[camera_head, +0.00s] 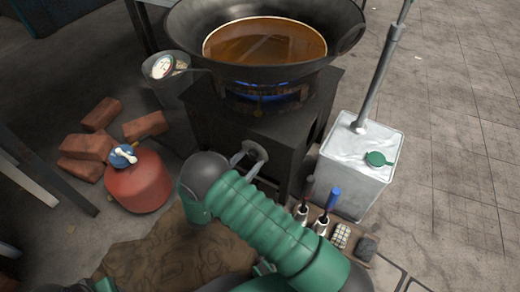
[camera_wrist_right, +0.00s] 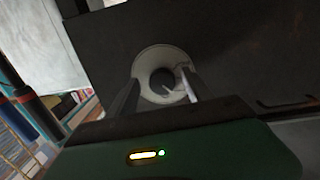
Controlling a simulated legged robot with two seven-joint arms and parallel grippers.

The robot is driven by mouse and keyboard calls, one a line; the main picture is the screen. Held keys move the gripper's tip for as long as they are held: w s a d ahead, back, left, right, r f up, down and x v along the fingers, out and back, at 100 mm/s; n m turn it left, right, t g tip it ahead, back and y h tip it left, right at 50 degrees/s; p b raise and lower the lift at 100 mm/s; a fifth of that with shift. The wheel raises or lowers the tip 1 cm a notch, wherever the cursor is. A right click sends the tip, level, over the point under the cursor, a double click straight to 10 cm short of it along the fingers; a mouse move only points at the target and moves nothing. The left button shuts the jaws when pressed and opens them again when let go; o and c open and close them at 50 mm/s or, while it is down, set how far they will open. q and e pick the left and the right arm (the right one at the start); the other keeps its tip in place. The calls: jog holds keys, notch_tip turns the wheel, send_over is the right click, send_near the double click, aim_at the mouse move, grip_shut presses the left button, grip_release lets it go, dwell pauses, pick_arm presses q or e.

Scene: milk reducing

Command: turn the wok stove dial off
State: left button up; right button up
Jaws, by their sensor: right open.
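The wok stove (camera_head: 250,125) is a dark box with a blue flame (camera_head: 265,92) burning under a large black wok (camera_head: 350,45) of brown liquid. The stove dial (camera_wrist_right: 148,62) is a pale round ring with a dark centre on the stove's dark front in the right wrist view. My right gripper (camera_head: 249,157) is at the stove front, and its two open fingers (camera_wrist_right: 161,84) reach to either side of the dial. I cannot tell whether they touch it. My left gripper is not seen.
A white square can (camera_head: 350,180) with a green cap stands right of the stove. A red gas canister (camera_head: 140,185) and loose bricks (camera_head: 84,146) lie to the left. Paving at right is clear.

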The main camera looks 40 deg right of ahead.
jog(key=shift+w+a+r, duration=0.1)
jog(key=shift+a+r, duration=0.1)
jog(key=shift+r, duration=0.15)
jog(key=shift+d+f, duration=0.2)
jog(key=shift+d, duration=0.05)
jog(key=c, duration=0.7)
grip_shut()
jog(key=shift+a+r+m+y+p, duration=0.1)
jog(key=shift+m+y+p, duration=0.05)
jog(key=shift+m+p, duration=1.7)
jog(key=shift+r+m+y+p, duration=0.1)
jog(key=shift+m+y+p, duration=0.05)
jog(key=shift+m+p, duration=1.7)
jog(key=shift+f+m, duration=0.1)
jog(key=shift+m, duration=0.2)
